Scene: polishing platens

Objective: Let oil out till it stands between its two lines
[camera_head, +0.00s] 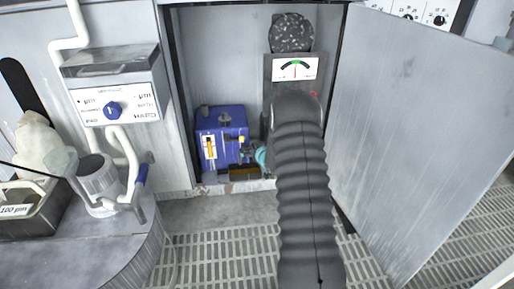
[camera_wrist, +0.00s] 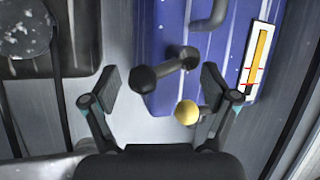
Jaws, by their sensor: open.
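The blue oil tank (camera_head: 228,125) stands low inside the open cabinet; its blue body (camera_wrist: 222,70) fills much of the wrist view. Its sight gauge (camera_wrist: 258,60), also in the head view (camera_head: 209,147), holds an amber column crossed by two red lines. A black-knobbed valve (camera_wrist: 147,79) juts from the tank, beside a round yellow knob (camera_wrist: 187,112). My gripper (camera_wrist: 160,87) is open, its fingers on either side of the black knob, with no clear contact. In the head view my arm hides most of it.
The cabinet door (camera_head: 425,140) stands open at the right. A needle dial (camera_head: 295,69) hangs above the tank. A control box (camera_head: 112,105) and a dark tray (camera_head: 30,215) are at the left. Grated floor (camera_head: 215,255) lies in front.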

